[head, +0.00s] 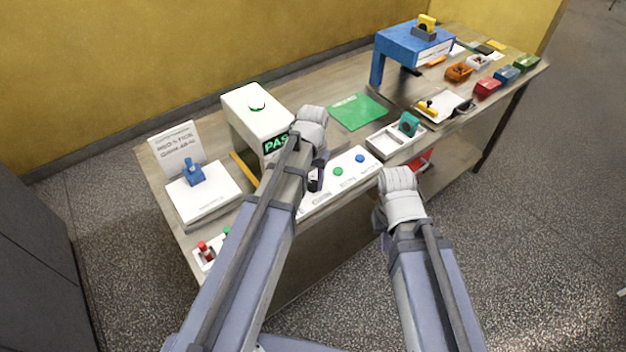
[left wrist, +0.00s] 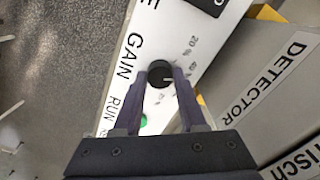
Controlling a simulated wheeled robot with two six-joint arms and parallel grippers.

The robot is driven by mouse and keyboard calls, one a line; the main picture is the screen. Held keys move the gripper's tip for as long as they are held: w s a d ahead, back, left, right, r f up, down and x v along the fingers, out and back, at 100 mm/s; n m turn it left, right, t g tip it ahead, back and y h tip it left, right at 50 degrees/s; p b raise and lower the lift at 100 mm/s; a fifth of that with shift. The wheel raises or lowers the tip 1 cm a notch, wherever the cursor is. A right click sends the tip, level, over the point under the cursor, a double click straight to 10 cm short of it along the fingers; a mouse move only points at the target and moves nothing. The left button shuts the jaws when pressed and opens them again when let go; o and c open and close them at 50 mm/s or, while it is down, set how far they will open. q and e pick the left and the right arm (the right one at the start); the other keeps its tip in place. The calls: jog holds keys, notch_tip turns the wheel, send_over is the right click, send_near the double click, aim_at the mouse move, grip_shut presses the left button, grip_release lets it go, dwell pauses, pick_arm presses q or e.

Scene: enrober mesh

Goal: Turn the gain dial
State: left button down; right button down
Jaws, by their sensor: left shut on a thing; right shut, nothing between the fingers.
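The gain dial (left wrist: 160,74) is a round black knob with a white pointer line, on a white panel printed GAIN, with a scale showing 20 and 40 beside it. My left gripper (left wrist: 164,82) is shut on the dial, one finger on each side. In the head view my left gripper (head: 316,180) is over the white control panel (head: 345,182), and my arm hides the dial. My right gripper (head: 379,220) is shut and empty, in front of the table edge, mostly hidden behind its own wrist.
The panel also bears a green button (head: 338,171) and a blue button (head: 360,158). A white box (head: 252,105) with a PAS... display stands behind my left arm. A tray with a teal part (head: 409,124) lies right of the panel. A green mat (head: 358,111) lies behind.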

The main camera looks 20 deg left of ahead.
aim_at(313, 183)
pick_arm(q)
jog(key=shift+m, duration=0.3)
jog(key=shift+c, duration=2.3)
grip_release()
jog(key=shift+r, duration=0.15)
notch_tip(313, 183, up, 8)
jog(key=p, duration=0.8)
jog(key=shift+f, duration=0.2)
